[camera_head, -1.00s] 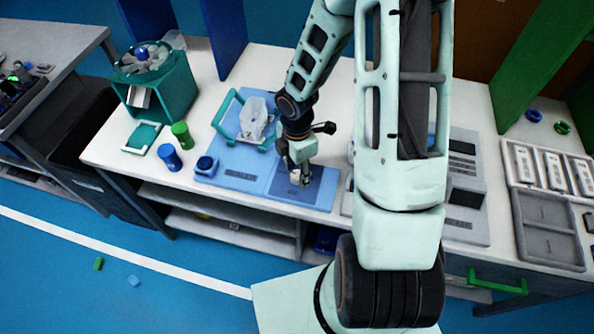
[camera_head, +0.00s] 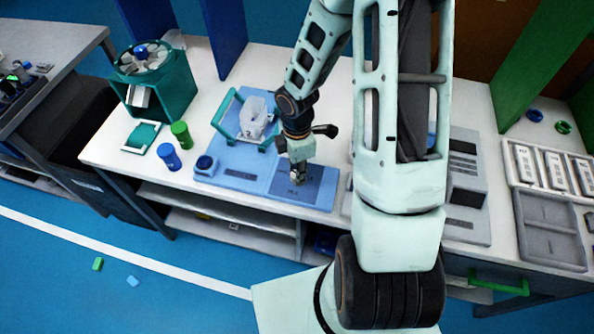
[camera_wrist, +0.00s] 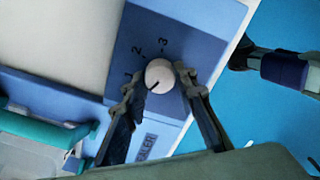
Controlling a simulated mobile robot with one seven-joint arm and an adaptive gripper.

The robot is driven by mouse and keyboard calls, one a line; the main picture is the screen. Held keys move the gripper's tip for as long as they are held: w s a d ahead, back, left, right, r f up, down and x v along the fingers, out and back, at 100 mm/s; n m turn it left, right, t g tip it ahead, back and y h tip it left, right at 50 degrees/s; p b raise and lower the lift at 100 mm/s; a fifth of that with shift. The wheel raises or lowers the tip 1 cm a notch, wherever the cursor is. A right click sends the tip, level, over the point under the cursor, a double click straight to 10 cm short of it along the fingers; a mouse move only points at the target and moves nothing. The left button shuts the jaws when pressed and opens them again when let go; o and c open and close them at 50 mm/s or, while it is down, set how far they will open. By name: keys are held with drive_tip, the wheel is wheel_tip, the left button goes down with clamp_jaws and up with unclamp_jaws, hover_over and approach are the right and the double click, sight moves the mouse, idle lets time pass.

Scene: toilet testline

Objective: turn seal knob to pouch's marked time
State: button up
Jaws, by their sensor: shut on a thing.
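The seal knob (camera_wrist: 159,75) is a round white knob with a dark pointer line, on a blue sealer panel (camera_wrist: 204,22) marked 1, 2 and 3. In the wrist view, the pointer line faces down and left, below the 1. My gripper (camera_wrist: 160,77) has one finger on each side of the knob and is shut on it. In the head view, my gripper (camera_head: 298,183) reaches down to the blue sealer plate (camera_head: 318,199), where it mostly hides the knob.
A blue knob-like piece (camera_head: 205,165) sits left of the sealer plate. Blue (camera_head: 169,157) and green (camera_head: 181,134) cylinders stand farther left. A teal machine (camera_head: 155,82) stands at the back left. A grey device (camera_head: 465,180) and white trays (camera_head: 540,165) are at right.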

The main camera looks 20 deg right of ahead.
drive_tip(key=m+b, duration=0.1)
drive_tip(key=m, duration=0.3)
drive_tip(key=shift+f, duration=0.1)
drive_tip(key=m+b, duration=0.2)
drive_tip(key=m, duration=0.3)
drive_tip(key=m+b, duration=0.2)
drive_tip(key=m, duration=0.2)
drive_tip(key=shift+m+b, duration=0.3)
drive_tip(key=shift+b, duration=0.05)
drive_tip(key=shift+m+b, duration=0.8)
drive_tip(key=shift+m, duration=1.3)
drive_tip(key=o, duration=1.2)
drive_tip(key=shift+c, duration=0.2)
